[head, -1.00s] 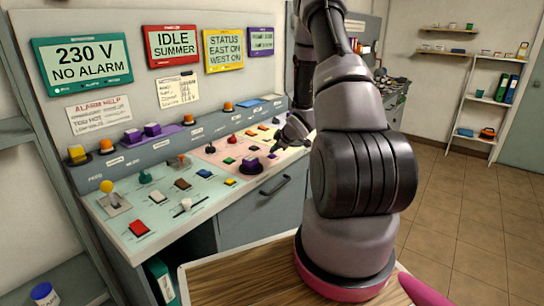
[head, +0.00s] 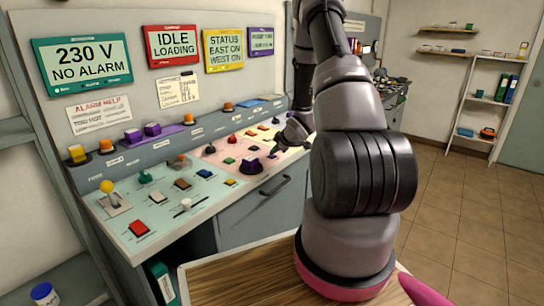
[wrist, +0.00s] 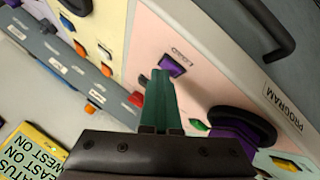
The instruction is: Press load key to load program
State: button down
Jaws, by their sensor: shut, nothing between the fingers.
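The purple load key (wrist: 176,67), labelled LOAD, sits on the pink panel in the wrist view. My gripper (wrist: 161,74) is shut and empty, its green fingertips overlapping the near edge of the key in the picture. I cannot tell whether they touch it. In the head view my gripper (head: 279,148) is low over the pink panel (head: 216,154), and the key is hard to make out beside it. The red screen (head: 173,45) reads IDLE LOADING.
A dark and purple PROGRAM knob (wrist: 240,128) stands up near the key. A drawer handle (head: 274,185) juts from the console front. A mint panel with a yellow-topped lever (head: 107,187) lies left. The tiled floor (head: 460,225) at right is clear.

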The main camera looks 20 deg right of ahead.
aim_at(274, 156)
jog(key=shift+r, duration=0.85)
jog(key=shift+r, duration=2.5)
jog(key=shift+r, duration=0.1)
